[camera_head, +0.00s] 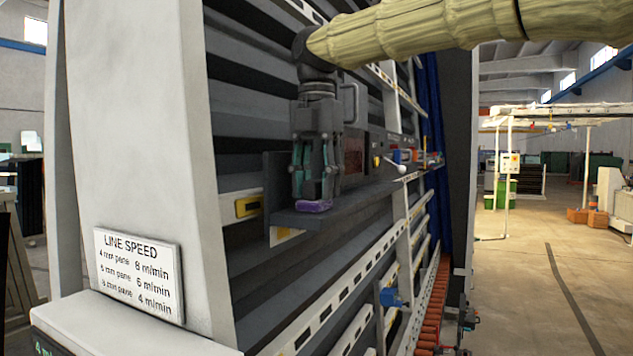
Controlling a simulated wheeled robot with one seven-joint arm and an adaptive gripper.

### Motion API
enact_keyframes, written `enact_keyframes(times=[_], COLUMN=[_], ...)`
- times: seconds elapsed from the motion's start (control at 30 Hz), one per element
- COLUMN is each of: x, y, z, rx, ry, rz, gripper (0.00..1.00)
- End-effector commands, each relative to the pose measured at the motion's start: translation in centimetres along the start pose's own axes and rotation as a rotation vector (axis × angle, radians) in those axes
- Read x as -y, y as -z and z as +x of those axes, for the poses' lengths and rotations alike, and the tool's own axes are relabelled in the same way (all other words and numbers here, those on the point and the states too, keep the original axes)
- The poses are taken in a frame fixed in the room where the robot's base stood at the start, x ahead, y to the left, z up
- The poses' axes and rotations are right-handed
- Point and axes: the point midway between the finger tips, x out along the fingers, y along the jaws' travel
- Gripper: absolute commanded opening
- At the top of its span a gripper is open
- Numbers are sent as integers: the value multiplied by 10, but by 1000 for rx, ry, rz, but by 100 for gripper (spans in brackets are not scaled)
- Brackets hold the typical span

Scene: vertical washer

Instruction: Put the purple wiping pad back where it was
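The purple wiping pad (313,206) is at the left end of a narrow grey shelf (345,207) on the front of the vertical washer. My gripper (314,192) points straight down over the pad. Its fingertips are apart by roughly the pad's width and reach down to the pad. I cannot tell whether they grip the pad or only stand around it. The fingers hide part of the pad's upper side and the shelf behind it. I cannot tell whether the pad rests on the shelf or is just above it.
A grey box with a reddish panel (354,156) stands behind the gripper. Small coloured items and a white-knobbed lever (401,168) are further right. A yellow device (248,206) is left of the shelf. A white slotted rail (345,304) runs below. A line speed sign (138,272) is front left.

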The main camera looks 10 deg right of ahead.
Motion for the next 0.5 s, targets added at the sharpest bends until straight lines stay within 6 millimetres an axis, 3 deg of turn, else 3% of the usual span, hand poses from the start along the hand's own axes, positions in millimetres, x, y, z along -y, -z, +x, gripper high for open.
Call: enact_keyframes(times=[0.33, 0.5], x=[0, -1], y=[0, 0], z=[-2, -14], rx=[0, 1], ry=[0, -1], rz=[0, 0], gripper=[44, 44])
